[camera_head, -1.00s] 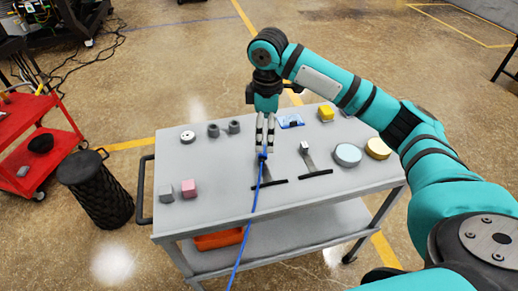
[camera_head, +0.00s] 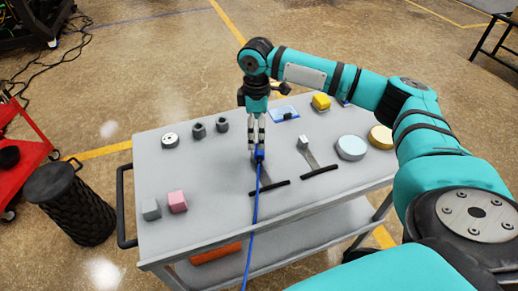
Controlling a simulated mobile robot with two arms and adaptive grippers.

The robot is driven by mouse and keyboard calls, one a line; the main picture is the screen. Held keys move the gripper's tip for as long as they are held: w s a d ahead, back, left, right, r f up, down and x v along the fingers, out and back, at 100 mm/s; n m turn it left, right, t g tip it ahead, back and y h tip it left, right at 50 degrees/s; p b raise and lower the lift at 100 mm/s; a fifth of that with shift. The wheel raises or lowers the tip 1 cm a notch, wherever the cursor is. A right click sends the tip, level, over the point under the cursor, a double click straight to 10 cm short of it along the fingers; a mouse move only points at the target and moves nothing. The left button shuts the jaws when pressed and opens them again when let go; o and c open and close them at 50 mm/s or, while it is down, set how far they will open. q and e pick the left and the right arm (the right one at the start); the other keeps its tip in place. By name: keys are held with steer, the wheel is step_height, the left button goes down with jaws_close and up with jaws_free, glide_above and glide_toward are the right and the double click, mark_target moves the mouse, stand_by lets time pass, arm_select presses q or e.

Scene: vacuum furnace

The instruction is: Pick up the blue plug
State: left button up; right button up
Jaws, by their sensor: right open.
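The blue plug (camera_head: 259,154) stands at the top of a dark stand on the grey cart top (camera_head: 205,220). Its blue cable (camera_head: 252,225) runs down over the cart's front edge. My right gripper (camera_head: 257,146) points down directly over the plug, its two fingers slightly apart at the plug's top. I cannot tell whether the fingertips touch it. My left gripper is not in view.
A similar stand with a light plug (camera_head: 303,142) is just right. Light blue (camera_head: 351,147) and yellow discs (camera_head: 381,138) lie farther right. A pink cube (camera_head: 177,201) and a grey cube (camera_head: 151,209) sit front left. A black bin (camera_head: 70,203) stands left of the cart.

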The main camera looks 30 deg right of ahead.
step_height(320, 180, down, 2)
steer(key=shift+s, duration=0.1)
steer(key=f, duration=0.2)
steer(key=f+p, duration=0.1)
steer(key=f, duration=0.1)
steer(key=shift+s+d+f, duration=0.2)
steer(key=shift+f, duration=0.3)
steer(key=c, duration=1.4)
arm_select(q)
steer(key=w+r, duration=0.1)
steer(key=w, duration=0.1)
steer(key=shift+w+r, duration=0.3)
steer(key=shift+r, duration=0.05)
arm_select(e)
steer(key=shift+r, duration=0.15)
